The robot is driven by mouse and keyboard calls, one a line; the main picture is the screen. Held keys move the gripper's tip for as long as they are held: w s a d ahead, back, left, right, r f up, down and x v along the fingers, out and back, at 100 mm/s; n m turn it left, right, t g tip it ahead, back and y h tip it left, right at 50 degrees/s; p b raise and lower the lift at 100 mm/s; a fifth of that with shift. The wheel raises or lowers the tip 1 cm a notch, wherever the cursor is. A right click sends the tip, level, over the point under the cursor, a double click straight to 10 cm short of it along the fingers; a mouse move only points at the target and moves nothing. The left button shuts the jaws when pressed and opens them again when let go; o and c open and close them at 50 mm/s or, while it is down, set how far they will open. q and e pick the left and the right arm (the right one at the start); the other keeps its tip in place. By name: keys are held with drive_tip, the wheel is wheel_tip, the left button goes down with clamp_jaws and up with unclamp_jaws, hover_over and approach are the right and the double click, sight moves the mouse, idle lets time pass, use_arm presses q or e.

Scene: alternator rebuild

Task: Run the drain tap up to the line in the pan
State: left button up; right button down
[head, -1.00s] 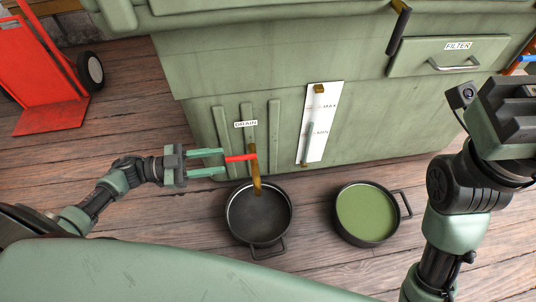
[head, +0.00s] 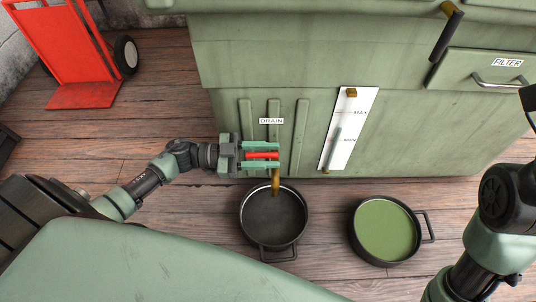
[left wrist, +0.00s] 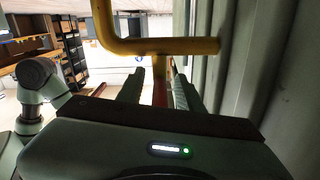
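The drain tap has a brass spout (head: 276,183) and a red handle (head: 262,155), below the DRAIN label on the green cabinet. The brass pipe (left wrist: 150,46) and part of the red handle (left wrist: 160,92) also show in the left wrist view. My left gripper (head: 268,155) is open, its fingers on either side of the red handle with gaps visible. A black pan (head: 259,238) stands on the floor under the spout. Its inside looks dark, and I cannot make out a line or any liquid in it.
A second black pan (head: 429,226), holding green liquid, stands to the right. A white gauge plate (head: 347,130) marked MAX and MIN is on the cabinet (head: 300,60). A FILTER drawer (head: 485,80) is at upper right, a red hand truck (head: 62,45) at upper left.

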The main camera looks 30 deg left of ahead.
use_arm(q)
clamp_jaws()
drive_tip(key=shift+w+a+r, duration=0.1)
drive_tip(key=shift+w, duration=0.05)
idle(1.1)
